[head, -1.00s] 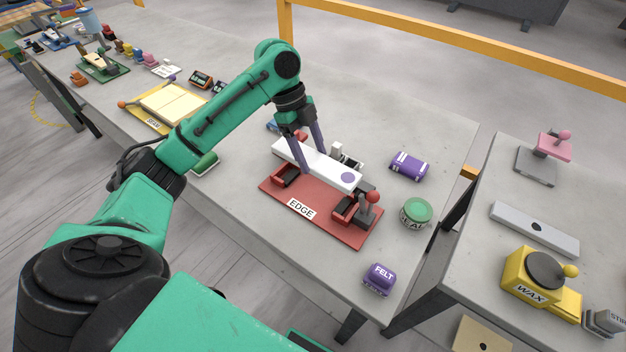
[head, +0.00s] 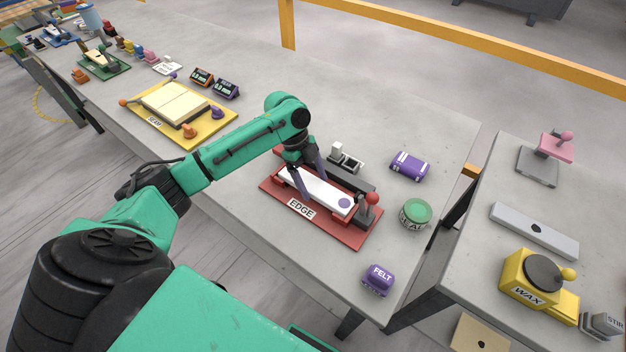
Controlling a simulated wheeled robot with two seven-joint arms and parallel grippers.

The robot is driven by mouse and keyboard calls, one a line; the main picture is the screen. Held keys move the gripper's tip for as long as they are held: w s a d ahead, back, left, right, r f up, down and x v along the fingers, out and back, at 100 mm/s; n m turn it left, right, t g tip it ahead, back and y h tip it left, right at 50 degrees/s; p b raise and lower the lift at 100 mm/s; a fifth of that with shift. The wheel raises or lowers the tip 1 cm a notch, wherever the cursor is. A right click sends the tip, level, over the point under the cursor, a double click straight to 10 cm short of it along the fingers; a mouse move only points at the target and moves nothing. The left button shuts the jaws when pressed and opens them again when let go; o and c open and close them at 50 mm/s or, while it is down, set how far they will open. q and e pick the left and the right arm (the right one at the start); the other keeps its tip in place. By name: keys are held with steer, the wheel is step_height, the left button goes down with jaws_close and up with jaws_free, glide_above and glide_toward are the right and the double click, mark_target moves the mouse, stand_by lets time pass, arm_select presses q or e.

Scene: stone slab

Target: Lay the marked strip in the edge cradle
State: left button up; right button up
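The marked strip (head: 325,194) is white with a purple dot at its right end. It lies low along the red edge cradle (head: 341,234), which carries an EDGE label; its right end is by the red rests. My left gripper (head: 305,190) has its purple-grey fingers on either side of the strip, left of its middle. The fingers appear closed on the strip's sides, though the far contact is partly hidden. A red-knobbed lever (head: 371,199) stands at the cradle's right end. My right gripper is not in view.
A purple pack (head: 408,166), a green-lidded tin (head: 416,213) and a purple FELT block (head: 378,279) stand right of the cradle. A yellow SEAM fixture (head: 205,131) lies to the left. A second table with a yellow WAX unit (head: 516,285) stands across a gap.

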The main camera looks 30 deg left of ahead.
arm_select(q)
steer(key=shift+o, duration=0.2)
steer(key=shift+w+a+r, duration=0.1)
steer(key=shift+a+r, duration=0.05)
steer(key=shift+r, duration=0.2)
steer(key=b+v, duration=0.1)
steer(key=v, duration=1)
steer(key=shift+r+b, duration=0.2)
steer(key=shift+b, duration=0.2)
steer(key=shift+a, duration=0.1)
